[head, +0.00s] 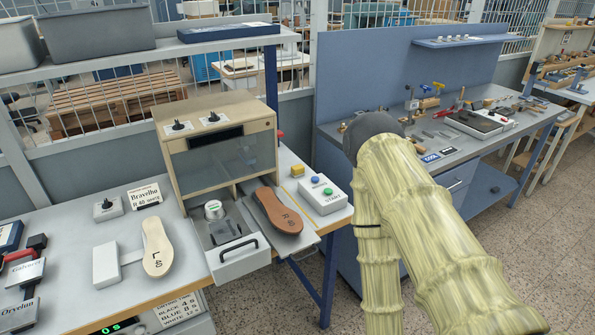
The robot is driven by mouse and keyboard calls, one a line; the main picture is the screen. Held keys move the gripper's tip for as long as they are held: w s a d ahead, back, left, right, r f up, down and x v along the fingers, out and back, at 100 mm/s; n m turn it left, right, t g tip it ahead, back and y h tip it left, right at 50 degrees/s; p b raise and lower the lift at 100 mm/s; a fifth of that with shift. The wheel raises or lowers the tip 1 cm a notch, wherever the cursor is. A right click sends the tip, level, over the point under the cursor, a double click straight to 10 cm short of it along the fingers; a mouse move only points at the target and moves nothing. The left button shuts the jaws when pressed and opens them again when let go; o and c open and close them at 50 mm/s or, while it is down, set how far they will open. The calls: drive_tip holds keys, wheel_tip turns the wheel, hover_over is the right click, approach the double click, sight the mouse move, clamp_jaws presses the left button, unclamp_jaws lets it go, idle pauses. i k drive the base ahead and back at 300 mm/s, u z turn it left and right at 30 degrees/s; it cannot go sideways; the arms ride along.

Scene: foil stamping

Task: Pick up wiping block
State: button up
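A small yellow block (297,171) sits at the back of the right end of the front bench, beside the white button box (322,194). It may be the wiping block, but I cannot tell for sure at this size. A tan block (429,103) lies among tools on the rear bench. My sleeved arm fills the right of the head view, bent at the elbow. My gripper is not in view, so its place relative to either block is hidden.
A stamping machine (216,150) stands on the front bench with a brown sole (277,211) on its right plate and an open drawer (240,257). A pale sole (157,247) lies left. The rear bench (404,150) holds scattered tools; floor shows between benches.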

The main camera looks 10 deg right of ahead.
sight(299, 170)
drive_tip(key=z, duration=2.2)
drive_tip(key=i, duration=1.1)
drive_tip(key=u, duration=2.65)
